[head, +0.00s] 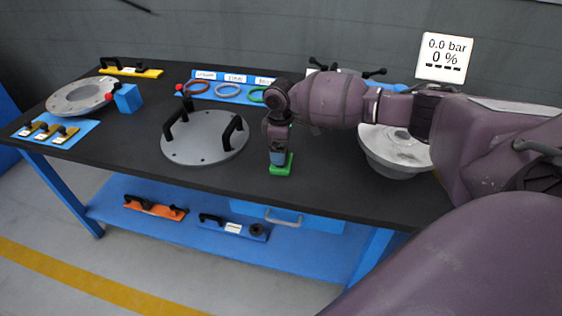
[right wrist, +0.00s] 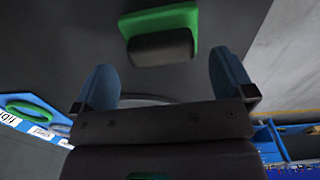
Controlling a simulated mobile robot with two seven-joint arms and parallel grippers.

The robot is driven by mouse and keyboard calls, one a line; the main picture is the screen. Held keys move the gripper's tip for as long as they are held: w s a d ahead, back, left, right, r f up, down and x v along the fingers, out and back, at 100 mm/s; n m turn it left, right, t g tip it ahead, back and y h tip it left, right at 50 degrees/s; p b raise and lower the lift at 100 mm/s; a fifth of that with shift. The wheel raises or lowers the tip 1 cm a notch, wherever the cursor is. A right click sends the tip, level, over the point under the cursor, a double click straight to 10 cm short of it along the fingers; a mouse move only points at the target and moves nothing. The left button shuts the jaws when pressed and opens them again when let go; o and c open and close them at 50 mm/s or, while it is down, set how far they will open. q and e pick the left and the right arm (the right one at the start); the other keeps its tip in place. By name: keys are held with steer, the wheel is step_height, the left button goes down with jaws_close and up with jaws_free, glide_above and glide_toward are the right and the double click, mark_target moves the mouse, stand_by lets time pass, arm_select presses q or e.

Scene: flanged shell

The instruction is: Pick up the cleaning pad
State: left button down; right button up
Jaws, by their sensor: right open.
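The cleaning pad is a green block (head: 281,169) with a dark grip on it, on the black tabletop right of the middle of the head view. In the right wrist view the green pad (right wrist: 182,18) and its dark grip (right wrist: 160,47) lie just beyond the fingertips, roughly centred between them. My right gripper (head: 278,152) points down over the pad and partly hides it in the head view. Its blue fingers (right wrist: 165,68) are open, with no contact on the grip visible. My left gripper is not in view.
A grey round cover (head: 205,143) with two black handles lies left of the pad. A flanged metal part (head: 385,158) stands to the right, partly behind my arm. Coloured rings on a blue tray (head: 228,91) lie behind. The tabletop (head: 235,180) in front is clear.

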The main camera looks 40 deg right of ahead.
step_height(320, 180, down, 5)
steer(key=shift+s+r+b, duration=0.1)
steer(key=shift+s+b, duration=0.05)
steer(key=shift+b, duration=0.25)
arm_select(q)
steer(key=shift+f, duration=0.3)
arm_select(e)
steer(key=shift+d+r, duration=0.1)
steer(key=c, duration=0.7)
step_height(320, 180, up, 7)
steer(key=shift+r+p, duration=0.1)
steer(key=shift+p, duration=0.6)
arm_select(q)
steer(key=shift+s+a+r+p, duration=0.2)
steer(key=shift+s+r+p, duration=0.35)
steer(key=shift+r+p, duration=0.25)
arm_select(e)
step_height(320, 180, up, 13)
steer(key=shift+f, duration=0.1)
